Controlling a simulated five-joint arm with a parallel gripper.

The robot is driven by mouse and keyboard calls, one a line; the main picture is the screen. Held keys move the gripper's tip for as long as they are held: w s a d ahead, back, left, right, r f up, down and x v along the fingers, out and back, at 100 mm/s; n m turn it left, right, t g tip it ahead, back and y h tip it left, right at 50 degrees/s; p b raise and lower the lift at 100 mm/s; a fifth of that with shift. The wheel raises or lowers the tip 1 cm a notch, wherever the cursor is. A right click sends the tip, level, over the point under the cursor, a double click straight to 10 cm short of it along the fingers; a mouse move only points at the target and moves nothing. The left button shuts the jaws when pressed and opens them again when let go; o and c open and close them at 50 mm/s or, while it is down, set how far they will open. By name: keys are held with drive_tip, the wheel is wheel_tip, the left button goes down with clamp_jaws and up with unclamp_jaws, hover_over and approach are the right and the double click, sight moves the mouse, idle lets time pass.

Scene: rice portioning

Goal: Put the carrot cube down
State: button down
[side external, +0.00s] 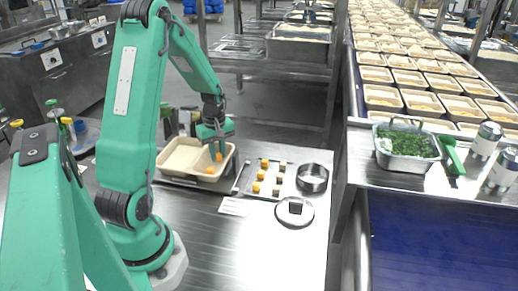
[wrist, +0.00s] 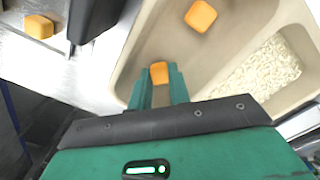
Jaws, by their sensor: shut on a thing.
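My gripper (side external: 218,150) is over the right part of the beige meal tray (side external: 180,160). In the wrist view my gripper (wrist: 159,78) is shut on an orange carrot cube (wrist: 160,70); the cube also shows in the side view (side external: 219,157). The held cube is over the tray's rice-free compartment. I cannot tell whether it touches the floor. Another carrot cube (wrist: 200,15) lies loose in the same compartment, with bare floor between the two. White rice (wrist: 262,68) lies in the compartment to the right.
A metal tray (side external: 286,168) with several orange and darker cubes lies right of the meal tray. A round metal dish (side external: 312,178) and a dark-knobbed lid (side external: 295,219) are beside it. Tongs (side external: 241,177) lie between the trays. The front counter is mostly clear.

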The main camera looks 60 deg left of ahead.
sight(218, 155)
drive_tip(key=shift+f, duration=0.1)
drive_tip(key=c, duration=1.3)
unclamp_jaws()
wheel_tip(218, 155, up, 12)
drive_tip(key=shift+r, duration=0.15)
